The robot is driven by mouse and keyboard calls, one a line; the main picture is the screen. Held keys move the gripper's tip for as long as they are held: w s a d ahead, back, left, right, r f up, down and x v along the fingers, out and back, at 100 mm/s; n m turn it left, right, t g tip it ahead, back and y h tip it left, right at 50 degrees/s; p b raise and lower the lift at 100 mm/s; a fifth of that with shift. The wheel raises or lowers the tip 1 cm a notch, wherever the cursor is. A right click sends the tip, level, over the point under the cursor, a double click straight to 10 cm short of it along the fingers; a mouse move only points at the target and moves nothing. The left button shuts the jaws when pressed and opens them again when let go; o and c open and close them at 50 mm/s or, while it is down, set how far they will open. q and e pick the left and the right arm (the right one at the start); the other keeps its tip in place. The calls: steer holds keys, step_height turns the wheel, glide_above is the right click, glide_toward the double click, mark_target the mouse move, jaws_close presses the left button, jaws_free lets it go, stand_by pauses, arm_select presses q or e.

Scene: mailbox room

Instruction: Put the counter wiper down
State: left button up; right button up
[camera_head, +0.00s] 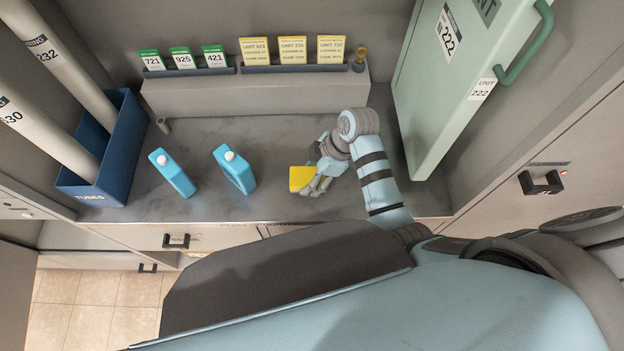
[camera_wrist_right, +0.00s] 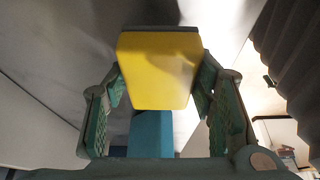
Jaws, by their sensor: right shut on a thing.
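The counter wiper is a yellow block (camera_head: 301,178) at the fingertips of my right gripper (camera_head: 318,180) in the head view, over the grey counter (camera_head: 270,200). In the right wrist view the yellow wiper (camera_wrist_right: 157,70) with a dark edge sits between the green-padded fingers of my right gripper (camera_wrist_right: 158,95), which is shut on it. I cannot tell whether the wiper touches the counter. My left gripper is not in view.
Two blue bottles (camera_head: 235,169) (camera_head: 172,173) stand left of the wiper. A blue bin (camera_head: 115,150) with long tubes is at far left. A ledge (camera_head: 255,92) with cards runs along the back. An open green door (camera_head: 440,90) stands close on the right.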

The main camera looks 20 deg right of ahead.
steer(key=shift+w+f, duration=0.1)
steer(key=shift+f, duration=0.8)
steer(key=shift+f, duration=0.1)
steer(key=shift+f, duration=0.25)
steer(key=o, duration=1.6)
steer(key=shift+c, duration=0.2)
